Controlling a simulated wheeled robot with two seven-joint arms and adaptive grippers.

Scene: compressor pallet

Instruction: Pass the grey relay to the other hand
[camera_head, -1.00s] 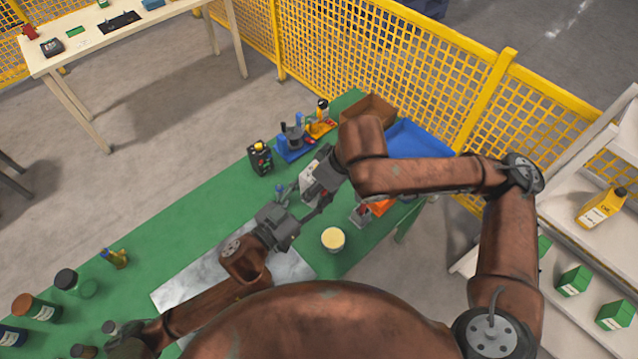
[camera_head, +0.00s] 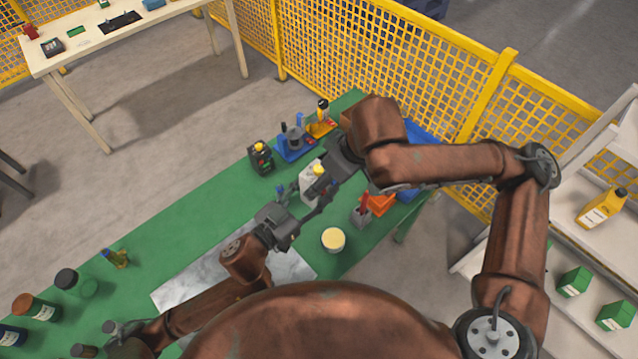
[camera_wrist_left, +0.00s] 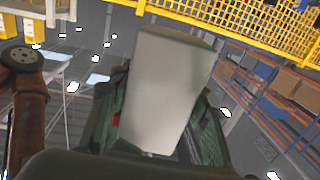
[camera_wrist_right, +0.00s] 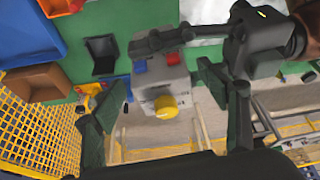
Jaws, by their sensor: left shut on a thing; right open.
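The grey relay (camera_head: 309,185) is a pale grey block with a yellow knob; red and blue parts also show on it in the right wrist view (camera_wrist_right: 159,78). My left gripper (camera_head: 304,203) is shut on it and holds it above the green table. In the left wrist view the relay (camera_wrist_left: 167,90) fills the space between the fingers. My right gripper (camera_head: 334,174) is open, just right of the relay in the head view. In the right wrist view the relay appears between its spread fingers, knob towards the camera; I cannot tell whether they touch it.
The green table (camera_head: 205,215) carries a metal sheet (camera_head: 185,287), a cream-topped tin (camera_head: 333,239), an orange bin (camera_head: 378,203) and a black device (camera_head: 260,158). Blue fixtures (camera_head: 294,143) stand behind. A yellow fence (camera_head: 440,75) runs beyond the table.

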